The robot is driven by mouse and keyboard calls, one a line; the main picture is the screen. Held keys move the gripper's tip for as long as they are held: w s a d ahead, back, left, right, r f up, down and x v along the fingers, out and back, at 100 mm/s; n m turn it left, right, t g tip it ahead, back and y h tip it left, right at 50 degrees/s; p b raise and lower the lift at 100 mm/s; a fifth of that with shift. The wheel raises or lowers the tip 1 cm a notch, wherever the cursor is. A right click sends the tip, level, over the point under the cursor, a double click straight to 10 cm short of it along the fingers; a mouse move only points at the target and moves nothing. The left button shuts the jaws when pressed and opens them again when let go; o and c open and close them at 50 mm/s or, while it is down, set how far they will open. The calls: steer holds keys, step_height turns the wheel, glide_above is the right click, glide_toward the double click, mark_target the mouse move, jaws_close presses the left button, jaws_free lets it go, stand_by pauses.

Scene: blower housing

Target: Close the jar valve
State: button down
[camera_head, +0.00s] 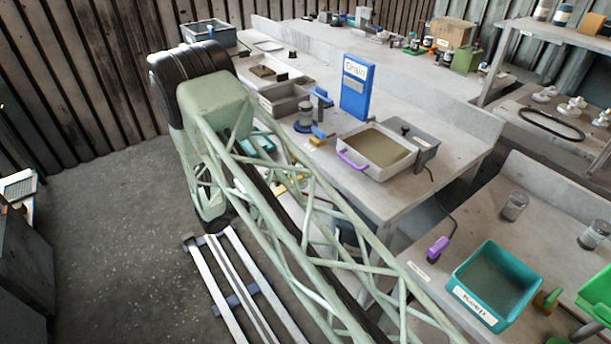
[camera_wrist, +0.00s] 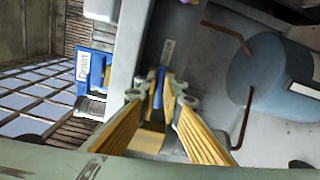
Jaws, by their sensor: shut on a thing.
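In the wrist view, my gripper (camera_wrist: 160,92) has its two yellow-padded fingers closed around a narrow blue piece (camera_wrist: 158,88), which looks like the valve handle. The fingers hide part of it, and its exact turn angle is hard to tell. A large blue-grey cylinder (camera_wrist: 262,80) with bent copper-coloured rods lies to the right of the fingers. In the head view, a jar with a grey-and-blue body (camera_head: 306,114) stands on the middle bench, and a small blue lever (camera_head: 318,131) is beside it. My arm's lattice crosses in front, and I cannot clearly make out my gripper there.
A blue "Drain" board (camera_head: 355,88) stands behind the jar; it also shows in the wrist view (camera_wrist: 90,70). A tray with a purple handle (camera_head: 375,148) is right of the jar. A teal "Keep" bin (camera_head: 495,285) sits on the right bench. Grey trays (camera_head: 285,98) are at the left.

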steer(key=shift+f+m+b, duration=0.1)
steer(key=shift+m+b, duration=0.2)
steer(key=shift+m, duration=0.3)
steer(key=c, duration=2.8)
jaws_free()
steer(key=shift+p, duration=0.3)
